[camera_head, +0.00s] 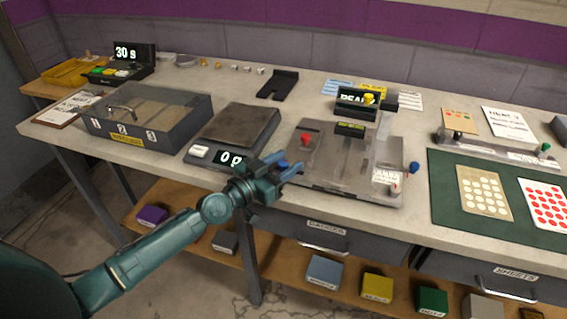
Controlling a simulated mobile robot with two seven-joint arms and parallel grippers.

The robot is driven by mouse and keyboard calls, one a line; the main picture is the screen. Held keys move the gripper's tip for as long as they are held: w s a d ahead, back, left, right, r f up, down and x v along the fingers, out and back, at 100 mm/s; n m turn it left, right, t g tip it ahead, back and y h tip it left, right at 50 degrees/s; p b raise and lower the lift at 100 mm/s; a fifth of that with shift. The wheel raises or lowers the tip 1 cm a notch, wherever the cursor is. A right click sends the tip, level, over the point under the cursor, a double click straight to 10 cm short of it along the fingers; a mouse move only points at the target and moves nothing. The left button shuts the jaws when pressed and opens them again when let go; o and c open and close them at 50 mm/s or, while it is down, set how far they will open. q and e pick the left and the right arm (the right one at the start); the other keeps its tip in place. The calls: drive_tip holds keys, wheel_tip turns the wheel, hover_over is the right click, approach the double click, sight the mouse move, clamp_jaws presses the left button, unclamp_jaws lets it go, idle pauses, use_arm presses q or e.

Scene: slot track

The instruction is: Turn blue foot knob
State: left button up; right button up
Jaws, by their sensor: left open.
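My left gripper (286,164) reaches in from the lower left, with its two fingers spread open at the front left corner of a grey instrument plate (325,172). A small blue knob (283,163) shows between or just behind the fingers; I cannot tell whether they touch it. A second blue knob (414,167) sticks out at the plate's right side. My right gripper is not in view.
A scale (232,136) reading 0 g stands close left of the gripper, with a grey lidded case (148,117) farther left. A green mat (445,205) with dotted cards lies right. A drawer (322,234) and a lower shelf with coloured blocks are below.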

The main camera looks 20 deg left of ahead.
use_arm(q)
drive_tip(key=b+v, duration=0.1)
drive_tip(key=v, duration=1.2)
